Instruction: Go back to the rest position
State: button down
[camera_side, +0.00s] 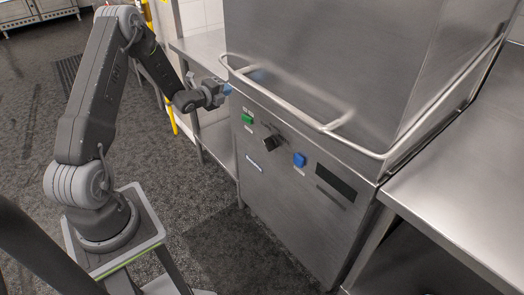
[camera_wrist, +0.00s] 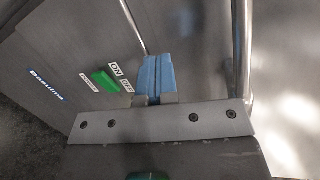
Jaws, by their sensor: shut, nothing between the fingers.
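My gripper (camera_side: 227,89) is shut and empty, its blue fingertips close to the upper left of the steel machine's front, near the handle bar (camera_side: 290,112). In the wrist view the blue fingertips (camera_wrist: 154,72) are together, with the green button (camera_wrist: 106,80) and its ON and OFF labels to their left. I cannot tell whether the fingertips touch the machine. My arm stands bent, raised over its base at the left of the side view.
The machine's front (camera_side: 262,190) carries a green button (camera_side: 247,119), a black knob (camera_side: 272,142), a blue button (camera_side: 299,160) and a dark display (camera_side: 336,182). Steel tables stand left (camera_side: 203,48) and right (camera_side: 465,190) of it. The floor (camera_side: 30,110) behind my arm is clear.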

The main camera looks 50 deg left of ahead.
notch_tip(320, 180, up, 15)
jog(key=d+n+g+y, duration=0.2)
jog(key=n+g+y, duration=0.1)
jog(key=s+d+r+n+g, duration=0.2)
jog(key=s+d+r+n, duration=0.2)
jog(key=s+d+r, duration=0.3)
jog(key=s+d+f+n+g+h, duration=0.1)
jog(key=s+d+n, duration=0.4)
jog(key=s+d, duration=0.5)
jog(key=s+d+f+n+g+h, duration=0.2)
jog(key=s+d+n+g+h, duration=0.2)
jog(key=s+d, duration=0.7)
jog(key=d+n+h, duration=0.1)
jog(key=d+n, duration=0.1)
jog(key=d, duration=0.2)
jog(key=shift+d, duration=0.2)
